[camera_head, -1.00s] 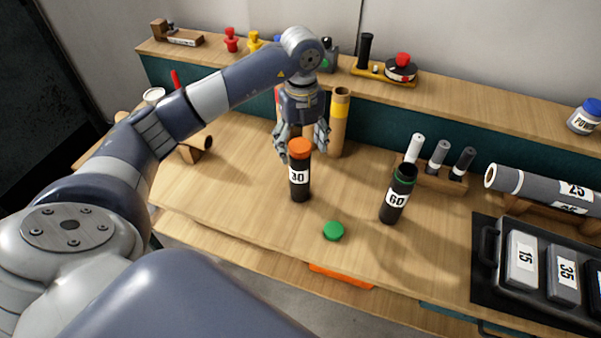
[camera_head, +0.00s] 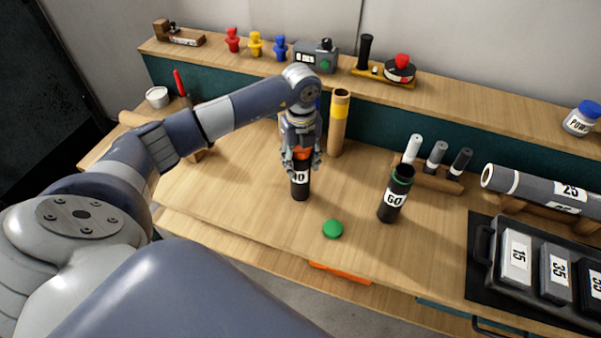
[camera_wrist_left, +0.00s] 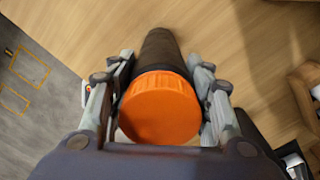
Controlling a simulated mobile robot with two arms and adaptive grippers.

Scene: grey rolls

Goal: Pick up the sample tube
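A black tube with an orange cap and a white number label (camera_head: 300,183) stands upright on the workbench. In the left wrist view its orange cap (camera_wrist_left: 160,108) faces the camera, with the dark body beyond. My left gripper (camera_head: 301,163) is above and around the top of this tube, one finger on each side. In the wrist view the fingers (camera_wrist_left: 160,75) are spread, with narrow gaps between the tips and the tube body. A second black tube labelled 60 (camera_head: 394,199) stands uncapped to the right. My right gripper is not in view.
A green cap (camera_head: 333,229) lies in front of the tubes. A cardboard tube (camera_head: 339,125) stands close behind the gripper. A wooden rack (camera_head: 437,179) with small tubes, a grey roll (camera_head: 545,187) and a black tray (camera_head: 484,285) are on the right. Bench space left of the orange-capped tube is clear.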

